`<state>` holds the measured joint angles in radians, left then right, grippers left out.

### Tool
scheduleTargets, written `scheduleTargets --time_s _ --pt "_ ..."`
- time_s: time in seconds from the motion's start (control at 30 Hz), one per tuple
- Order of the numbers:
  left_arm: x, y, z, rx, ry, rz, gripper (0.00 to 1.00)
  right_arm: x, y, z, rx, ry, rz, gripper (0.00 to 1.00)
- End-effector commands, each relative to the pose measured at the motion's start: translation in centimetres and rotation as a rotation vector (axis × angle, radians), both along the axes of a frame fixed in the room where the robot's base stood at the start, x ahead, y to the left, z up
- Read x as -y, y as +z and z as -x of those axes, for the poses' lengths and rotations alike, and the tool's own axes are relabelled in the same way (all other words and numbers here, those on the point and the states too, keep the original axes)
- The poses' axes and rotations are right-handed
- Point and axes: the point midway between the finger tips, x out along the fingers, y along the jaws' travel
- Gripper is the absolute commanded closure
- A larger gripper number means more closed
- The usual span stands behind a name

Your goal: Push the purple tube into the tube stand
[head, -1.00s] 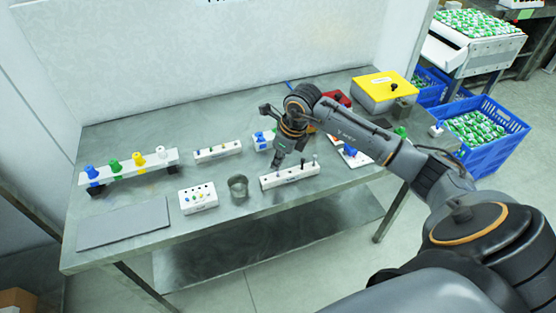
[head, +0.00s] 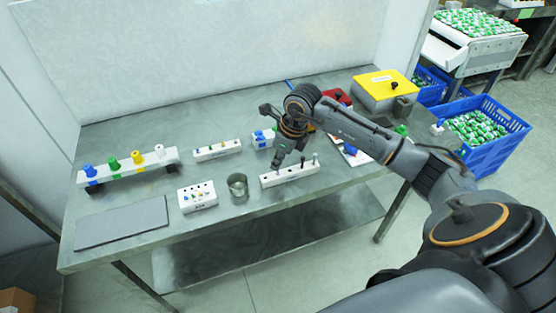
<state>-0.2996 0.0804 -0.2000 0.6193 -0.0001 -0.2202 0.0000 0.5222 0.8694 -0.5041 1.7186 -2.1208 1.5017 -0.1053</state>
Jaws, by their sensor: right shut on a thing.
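My right gripper (head: 279,163) points down at the left part of a long white block with holes (head: 291,175), which looks like the tube stand. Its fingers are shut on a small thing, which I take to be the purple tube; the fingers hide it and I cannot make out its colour. I cannot tell how deep it sits in the block. My left gripper is not in view.
A metal cup (head: 237,186) and a small white box with holes (head: 198,196) stand left of the block. Behind are a white strip (head: 217,150) and a rack with coloured pieces (head: 128,168). A yellow-lidded box (head: 385,84) stands at the back right. A grey mat (head: 122,223) lies front left.

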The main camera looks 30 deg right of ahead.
Motion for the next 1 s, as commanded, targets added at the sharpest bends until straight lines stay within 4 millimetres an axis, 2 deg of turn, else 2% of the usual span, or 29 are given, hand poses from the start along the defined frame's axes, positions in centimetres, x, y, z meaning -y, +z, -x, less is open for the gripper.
scheduleTargets --time_s 0.57,0.7,0.73,0.83,1.0 --pt "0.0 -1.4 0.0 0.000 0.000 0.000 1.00 0.0 -1.5 0.0 -0.001 0.000 0.001 1.00" --pt "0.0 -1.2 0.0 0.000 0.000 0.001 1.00 0.0 -1.4 0.0 -0.001 0.000 0.001 1.00" --pt "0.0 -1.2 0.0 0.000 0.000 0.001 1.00 0.0 -1.4 0.0 0.000 0.000 0.000 0.90" --pt "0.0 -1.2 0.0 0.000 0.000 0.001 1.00 0.0 -1.4 0.0 0.000 0.000 0.000 0.70" --pt "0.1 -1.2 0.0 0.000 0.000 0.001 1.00 0.0 -1.4 0.0 0.000 0.000 0.000 0.68"
